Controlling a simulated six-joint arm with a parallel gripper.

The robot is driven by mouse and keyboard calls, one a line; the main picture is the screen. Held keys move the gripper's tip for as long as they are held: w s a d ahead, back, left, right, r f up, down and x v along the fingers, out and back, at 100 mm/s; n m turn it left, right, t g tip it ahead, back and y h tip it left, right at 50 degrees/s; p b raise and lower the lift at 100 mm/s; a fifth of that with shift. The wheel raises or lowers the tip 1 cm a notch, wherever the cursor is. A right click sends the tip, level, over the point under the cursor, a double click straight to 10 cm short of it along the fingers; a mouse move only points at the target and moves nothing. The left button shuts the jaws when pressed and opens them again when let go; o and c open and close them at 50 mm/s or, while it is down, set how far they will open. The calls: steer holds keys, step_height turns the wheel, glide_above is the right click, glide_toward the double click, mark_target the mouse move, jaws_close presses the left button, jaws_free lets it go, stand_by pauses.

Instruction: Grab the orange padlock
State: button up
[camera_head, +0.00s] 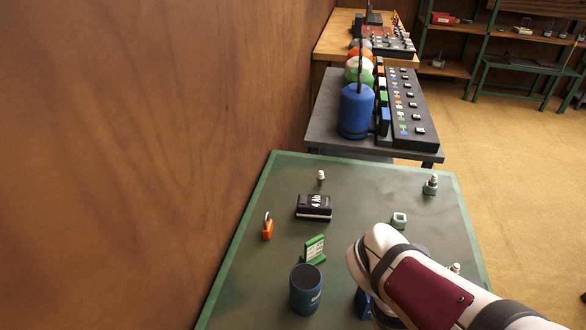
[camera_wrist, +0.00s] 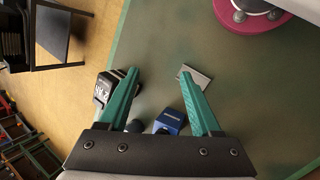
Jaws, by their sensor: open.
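The orange padlock (camera_head: 267,229) with a grey shackle stands on the left part of the green table, close to its left edge, in the head view. I cannot make it out in the wrist view. My gripper (camera_wrist: 158,71) shows in the wrist view, its two green fingers spread wide with nothing between the tips. In the head view my arm hides the gripper, and it lies to the right of the padlock, apart from it.
A blue object (camera_wrist: 171,122) lies below the fingers in the wrist view. The wooden wall (camera_head: 150,130) rises left of the table.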

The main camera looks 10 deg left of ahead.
steer(key=w+a+n+t+h, duration=0.2)
steer(key=w+n+t+h, duration=0.2)
steer(key=w+n, duration=0.5)
steer(key=n+t+y, duration=0.9)
steer(key=n+t, duration=0.2)
steer(key=n, duration=1.2)
glide_toward(265, 232)
steer(key=shift+n+y, duration=0.3)
steer(key=x, duration=1.2)
steer(key=shift+w+d+f, duration=0.1)
steer(key=shift+w+d, duration=0.05)
steer(key=shift+w, duration=0.15)
jaws_close()
